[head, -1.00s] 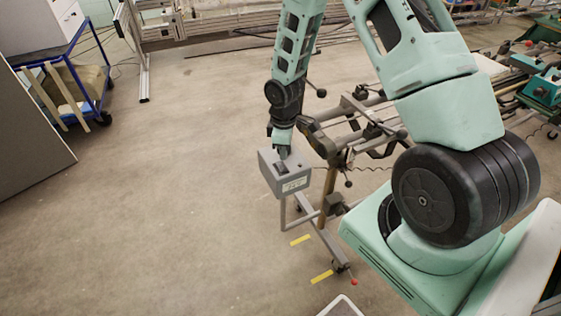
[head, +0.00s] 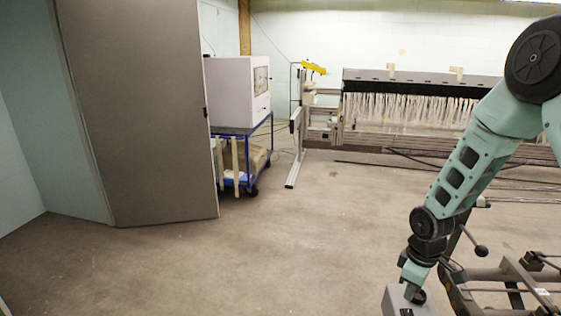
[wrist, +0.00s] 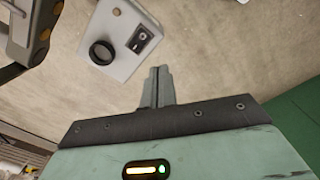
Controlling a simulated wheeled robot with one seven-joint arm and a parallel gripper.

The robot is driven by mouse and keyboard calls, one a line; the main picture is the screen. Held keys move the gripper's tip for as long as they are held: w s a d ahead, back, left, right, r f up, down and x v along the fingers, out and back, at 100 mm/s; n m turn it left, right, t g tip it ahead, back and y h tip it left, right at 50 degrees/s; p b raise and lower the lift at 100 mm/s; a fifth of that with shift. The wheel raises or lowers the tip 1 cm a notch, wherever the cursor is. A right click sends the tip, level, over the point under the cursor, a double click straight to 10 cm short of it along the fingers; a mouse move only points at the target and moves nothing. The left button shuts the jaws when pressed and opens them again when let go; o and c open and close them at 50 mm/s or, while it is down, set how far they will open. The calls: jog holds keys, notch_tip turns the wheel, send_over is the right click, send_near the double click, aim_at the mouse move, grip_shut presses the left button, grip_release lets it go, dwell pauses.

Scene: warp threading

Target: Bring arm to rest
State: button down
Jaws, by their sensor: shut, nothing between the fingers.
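My gripper (wrist: 160,72) shows in the wrist view with its two fingers closed together and nothing between them. Beyond the fingertips, up and to the left, is a grey control box (wrist: 118,40) with a black round ring and a small switch on its face. The fingertips look apart from the box. In the head view my arm hangs down at the right. Its end is low in the picture by the same grey box (head: 402,303), which is cut off by the bottom edge. The fingertips are hard to make out there.
A metal frame (head: 505,275) stands at the lower right, close beside my arm. A loom with white threads (head: 410,107) stands along the back wall. A blue cart (head: 240,131) carries a white machine (head: 238,88) beside a grey panel (head: 140,110). The middle floor is clear.

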jog(key=s+a+r, duration=0.4)
jog(key=a+r, duration=0.3)
jog(key=a, duration=0.1)
jog(key=s+a+r, duration=0.5)
jog(key=a+r, duration=0.2)
jog(key=s+a+r, duration=0.3)
jog(key=s, duration=0.4)
jog(key=s+a+r, duration=0.3)
jog(key=s, duration=0.5)
jog(key=shift+r+m+y, duration=0.2)
jog(key=shift+m+y, duration=0.1)
jog(key=shift+m, duration=0.1)
